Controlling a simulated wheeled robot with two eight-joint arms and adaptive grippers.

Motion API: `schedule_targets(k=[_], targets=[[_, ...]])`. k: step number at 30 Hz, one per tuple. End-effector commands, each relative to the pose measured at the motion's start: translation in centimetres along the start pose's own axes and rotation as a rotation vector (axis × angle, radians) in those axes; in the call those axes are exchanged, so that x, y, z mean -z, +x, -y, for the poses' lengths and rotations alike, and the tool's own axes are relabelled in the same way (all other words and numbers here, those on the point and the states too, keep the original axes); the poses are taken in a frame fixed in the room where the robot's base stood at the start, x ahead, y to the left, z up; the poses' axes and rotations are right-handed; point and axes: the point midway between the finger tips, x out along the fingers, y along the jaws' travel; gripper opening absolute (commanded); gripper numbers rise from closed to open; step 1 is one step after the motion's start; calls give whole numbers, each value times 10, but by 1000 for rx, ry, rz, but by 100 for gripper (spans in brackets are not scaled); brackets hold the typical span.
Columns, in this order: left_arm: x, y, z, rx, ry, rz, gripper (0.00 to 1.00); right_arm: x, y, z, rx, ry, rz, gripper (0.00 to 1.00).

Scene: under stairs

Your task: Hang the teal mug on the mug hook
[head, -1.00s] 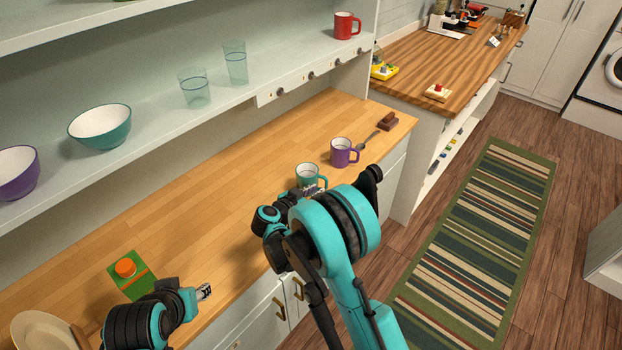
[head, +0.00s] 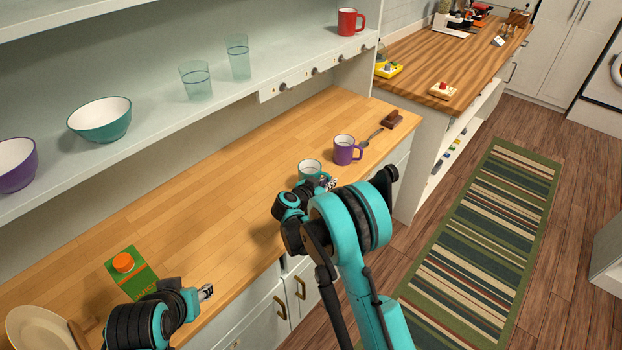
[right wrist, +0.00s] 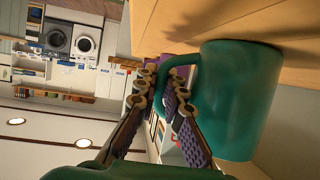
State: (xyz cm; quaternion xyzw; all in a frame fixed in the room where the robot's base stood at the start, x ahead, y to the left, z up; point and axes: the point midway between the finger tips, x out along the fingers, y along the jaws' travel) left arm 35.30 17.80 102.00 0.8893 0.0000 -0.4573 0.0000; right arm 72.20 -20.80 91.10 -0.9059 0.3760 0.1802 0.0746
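The teal mug (head: 308,169) stands on the wooden counter, partly hidden behind my right arm in the head view. My right gripper (head: 328,184) is at the handle side of the mug. In the right wrist view the mug (right wrist: 238,100) fills the right side, and its handle (right wrist: 180,62) reaches between the fingertips of my right gripper (right wrist: 155,88). The fingers look apart, not closed on the handle. The mug hooks (head: 315,70) sit in a row on a white rail under the shelf. My left gripper (head: 206,292) is over the counter's front, away from the mug; its finger opening is unclear.
A purple mug (head: 345,150) stands just right of the teal mug, with a fork (head: 371,137) and brown block (head: 393,119) behind. A green carton (head: 131,272) and plate (head: 38,328) are at left. Glasses (head: 196,82), bowls and a red mug (head: 349,22) occupy the shelf. The middle counter is clear.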

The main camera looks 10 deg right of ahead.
Motion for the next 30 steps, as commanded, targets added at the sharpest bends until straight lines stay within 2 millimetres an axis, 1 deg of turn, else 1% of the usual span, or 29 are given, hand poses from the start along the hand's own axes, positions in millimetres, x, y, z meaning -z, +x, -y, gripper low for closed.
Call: schedule_targets(k=[7, 11, 14, 18, 20, 27, 30], targets=[[0, 0, 0, 0, 0, 0, 40, 1, 0, 0, 0, 1, 0, 0], [2, -3, 0, 0, 0, 0, 40, 7, -3, 0, 0, 1, 0, 0], [5, -6, 0, 0, 0, 0, 40, 17, -7, 0, 0, 1, 0, 0], [11, -15, 0, 0, 0, 0, 40, 41, -17, 0, 0, 1, 0, 0], [12, -17, 0, 0, 0, 0, 40, 46, -23, -12, -1, 1, 0, 0], [21, -29, 0, 0, 0, 0, 40, 71, -51, -68, -2, 2, 0, 0], [23, -32, 0, 0, 0, 0, 40, 79, -60, -86, -1, 1, -1, 0]])
